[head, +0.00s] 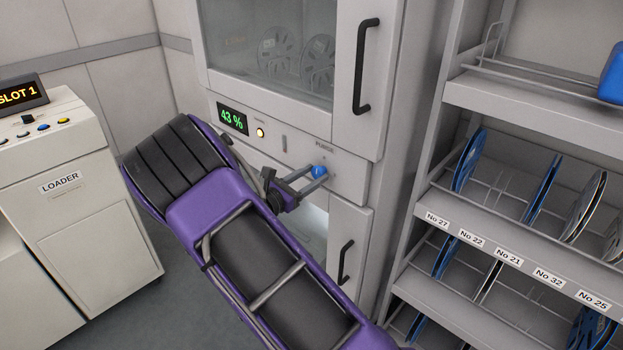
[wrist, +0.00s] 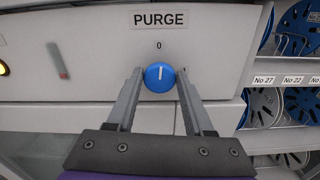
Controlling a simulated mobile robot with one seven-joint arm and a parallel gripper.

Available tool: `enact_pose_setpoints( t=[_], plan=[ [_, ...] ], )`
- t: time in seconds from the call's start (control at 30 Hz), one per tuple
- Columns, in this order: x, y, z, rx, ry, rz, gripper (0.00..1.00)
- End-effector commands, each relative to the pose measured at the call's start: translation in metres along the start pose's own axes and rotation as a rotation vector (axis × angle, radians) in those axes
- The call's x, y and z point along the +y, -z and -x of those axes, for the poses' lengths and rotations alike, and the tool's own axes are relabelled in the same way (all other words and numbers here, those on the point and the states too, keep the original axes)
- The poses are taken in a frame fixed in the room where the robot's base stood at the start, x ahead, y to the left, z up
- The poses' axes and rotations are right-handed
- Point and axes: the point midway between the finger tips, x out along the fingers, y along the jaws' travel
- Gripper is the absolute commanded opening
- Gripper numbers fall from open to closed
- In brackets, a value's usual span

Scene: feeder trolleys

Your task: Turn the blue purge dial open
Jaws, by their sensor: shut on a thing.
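The blue purge dial (wrist: 158,77) sits on the cabinet panel under a "PURGE" label (wrist: 159,19) and a "0" mark. Its white pointer line is upright, pointing at the 0. My gripper (wrist: 160,80) has one finger on each side of the dial and is shut on it. In the head view the blue dial (head: 319,172) shows between the tips of my gripper (head: 317,178), which reaches in from the left. The fingertips partly cover the dial's sides.
A green display (head: 232,118) reads 43 % beside a lit yellow lamp (head: 260,133). Black door handles (head: 365,65) stand out above and below the panel. A shelf rack (head: 520,225) with blue reels is close on the right. A loader (head: 70,190) stands on the left.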

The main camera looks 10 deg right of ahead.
Motion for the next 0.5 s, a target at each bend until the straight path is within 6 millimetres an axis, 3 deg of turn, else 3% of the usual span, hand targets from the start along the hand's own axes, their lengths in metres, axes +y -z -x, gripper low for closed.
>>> enact_pose_setpoints(
  t=[0.5],
  plan=[
    [-0.0022, 0.0062, 0.0005, 0.001, -0.001, -0.46, 0.0]
  ],
)
